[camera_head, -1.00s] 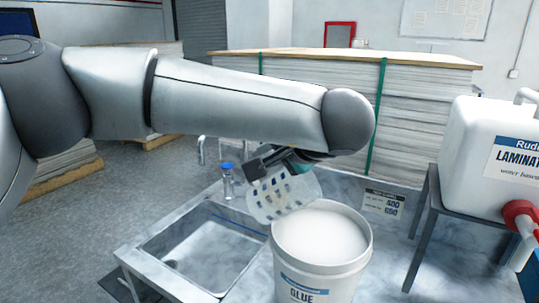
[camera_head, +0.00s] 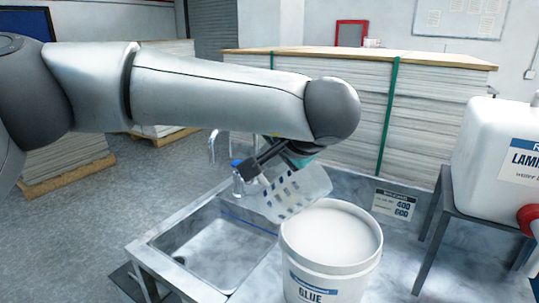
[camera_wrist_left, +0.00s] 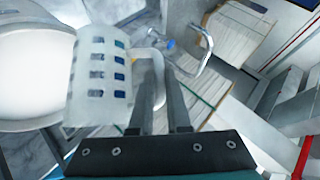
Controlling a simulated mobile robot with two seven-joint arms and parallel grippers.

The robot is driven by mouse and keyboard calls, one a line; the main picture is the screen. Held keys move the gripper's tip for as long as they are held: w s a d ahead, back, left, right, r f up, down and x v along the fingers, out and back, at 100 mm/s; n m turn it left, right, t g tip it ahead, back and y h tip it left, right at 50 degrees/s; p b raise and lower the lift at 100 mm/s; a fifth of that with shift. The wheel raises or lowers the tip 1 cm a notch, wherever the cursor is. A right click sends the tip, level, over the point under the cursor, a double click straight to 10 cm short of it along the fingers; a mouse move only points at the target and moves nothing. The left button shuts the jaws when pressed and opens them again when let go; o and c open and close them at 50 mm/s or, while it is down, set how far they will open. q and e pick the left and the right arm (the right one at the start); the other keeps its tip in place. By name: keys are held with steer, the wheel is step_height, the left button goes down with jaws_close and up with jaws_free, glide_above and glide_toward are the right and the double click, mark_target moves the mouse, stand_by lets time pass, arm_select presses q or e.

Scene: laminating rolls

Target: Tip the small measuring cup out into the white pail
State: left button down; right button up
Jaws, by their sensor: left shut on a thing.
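In the left wrist view the gripper (camera_wrist_left: 160,100) holds the handle, and the cup (camera_wrist_left: 98,80) lies beside the pail's rim. The white pail (camera_head: 325,268), labelled GLUE, stands on the counter and holds white contents up near its rim. It also shows in the left wrist view (camera_wrist_left: 65,30). Whether liquid is leaving the cup cannot be told. My right gripper is not in view.
A sink (camera_head: 215,245) with a tap (camera_head: 218,145) lies left of the pail. A blue-capped bottle (camera_head: 238,178) stands behind the sink. A small sign (camera_head: 395,205) stands behind the pail. A large white laminate container (camera_head: 500,150) sits on a grey stand (camera_head: 433,215) at right.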

arm_select(q)
steer(key=shift+w+a+r+n+g+h, duration=0.15)
steer(key=shift+a+r+n+h, duration=0.15)
steer(key=shift+h, duration=0.2)
steer(key=shift+a+r+n+g+h, duration=0.2)
steer(key=shift+a+n+h, duration=0.15)
steer(key=shift+h, duration=0.15)
steer(key=shift+a+f+n+h+b, duration=0.2)
steer(key=shift+f+n+h+b, duration=0.6)
steer(key=shift+h+b, duration=0.5)
steer(key=shift+f, duration=0.1)
